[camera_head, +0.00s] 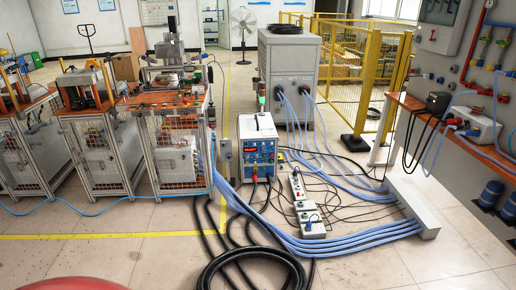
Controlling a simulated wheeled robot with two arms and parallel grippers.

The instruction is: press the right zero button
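A boxy machine (258,126) with a light grey top and a blue front panel (259,153) stands on the floor near the middle of the view. The panel has small displays, knobs and buttons, but they are too small to tell apart, so I cannot pick out the right zero button. Neither of my grippers shows in the head view.
Thick black hoses (250,258) and blue hoses (335,246) cross the floor before the machine. Power strips (309,222) lie right of it. Metal-framed workbenches (180,160) stand left, a large grey cabinet (289,75) behind. The floor at front left is mostly clear.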

